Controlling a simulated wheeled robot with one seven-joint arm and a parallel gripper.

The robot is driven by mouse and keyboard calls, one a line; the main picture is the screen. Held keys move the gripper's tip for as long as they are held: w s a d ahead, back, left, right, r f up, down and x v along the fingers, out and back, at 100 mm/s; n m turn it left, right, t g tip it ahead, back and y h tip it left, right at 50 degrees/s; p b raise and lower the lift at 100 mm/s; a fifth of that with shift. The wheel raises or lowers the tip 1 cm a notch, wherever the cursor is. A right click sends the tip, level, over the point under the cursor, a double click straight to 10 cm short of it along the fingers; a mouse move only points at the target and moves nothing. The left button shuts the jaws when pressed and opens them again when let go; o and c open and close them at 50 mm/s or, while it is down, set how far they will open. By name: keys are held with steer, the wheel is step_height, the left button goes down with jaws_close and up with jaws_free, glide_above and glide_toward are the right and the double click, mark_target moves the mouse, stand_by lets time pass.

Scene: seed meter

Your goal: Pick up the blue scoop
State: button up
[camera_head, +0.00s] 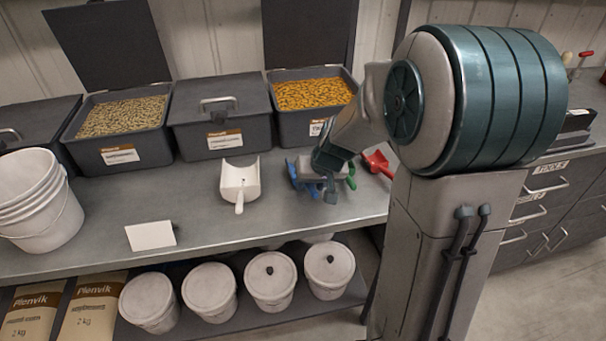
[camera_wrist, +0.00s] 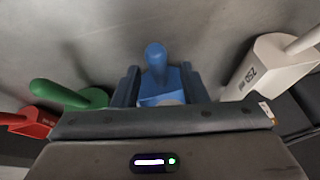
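The blue scoop (camera_wrist: 156,68) is in the wrist view, at the middle, with its rounded handle pointing up in the picture. My gripper (camera_wrist: 160,90) has its two fingers apart, one on each side of the scoop; I see no clear grip on it. In the head view my gripper (camera_head: 318,184) is low over the counter, and blue parts of the scoop (camera_head: 293,174) show around it. The gripper hides much of the scoop there, and the palm hides its lower part in the wrist view.
A green scoop (camera_head: 351,178) and a red scoop (camera_head: 377,163) lie close on the right. A white scoop (camera_head: 240,184) lies to the left. Bins (camera_head: 312,118) line the back of the counter. A white card (camera_head: 151,236) and stacked buckets (camera_head: 38,205) stand farther left.

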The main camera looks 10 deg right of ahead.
steer(key=shift+x, duration=0.95)
jaws_close()
steer(key=shift+r, duration=0.5)
steer(key=r, duration=0.2)
steer(key=d+r, duration=0.1)
steer(key=shift+w+r, duration=0.2)
steer(key=shift+r, duration=0.15)
steer(key=w+d+r, duration=0.2)
steer(key=d+r, duration=0.4)
steer(key=d, duration=0.4)
steer(key=shift+w+d+r+b, duration=0.15)
steer(key=shift+w+d+b, duration=0.1)
steer(key=shift+b, duration=0.1)
